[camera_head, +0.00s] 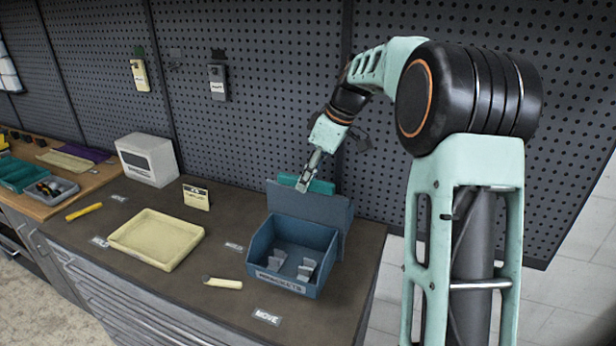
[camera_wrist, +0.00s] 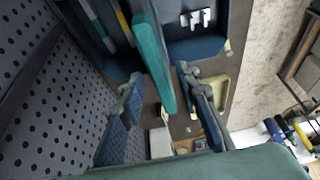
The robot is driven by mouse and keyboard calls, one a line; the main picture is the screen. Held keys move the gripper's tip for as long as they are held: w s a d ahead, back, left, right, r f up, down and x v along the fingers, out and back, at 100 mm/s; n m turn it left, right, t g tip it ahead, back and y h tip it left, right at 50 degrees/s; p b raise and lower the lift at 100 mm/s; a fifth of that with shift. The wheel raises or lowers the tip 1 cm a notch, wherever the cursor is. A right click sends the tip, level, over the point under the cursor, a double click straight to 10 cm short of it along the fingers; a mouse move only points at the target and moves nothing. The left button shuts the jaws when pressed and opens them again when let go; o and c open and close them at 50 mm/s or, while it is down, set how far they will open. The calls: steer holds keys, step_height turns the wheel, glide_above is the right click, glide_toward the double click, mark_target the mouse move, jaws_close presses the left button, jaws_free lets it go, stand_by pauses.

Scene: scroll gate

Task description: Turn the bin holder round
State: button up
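The bin holder (camera_head: 325,209) is a blue-grey upright panel at the right part of the dark bench. A blue open bin (camera_head: 264,245) labelled for brackets is on its front side, with grey brackets inside; the bin also shows at the top of the wrist view (camera_wrist: 212,48). A teal strip (camera_head: 322,187) stands along the panel's top. In the wrist view the teal strip (camera_wrist: 152,55) runs between my fingers. My gripper (camera_head: 302,188) points down at the strip; in the wrist view its fingers (camera_wrist: 157,82) are apart, with gaps beside the strip.
A cream tray (camera_head: 155,264), a cream-handled tool (camera_head: 222,283) and a small sign (camera_head: 196,197) lie or stand left of the bin. A white box (camera_head: 147,160) is farther left. A perforated wall (camera_head: 270,110) rises close behind. Bench in front is mostly clear.

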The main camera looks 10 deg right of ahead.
steer(key=shift+f, duration=0.2)
jaws_close()
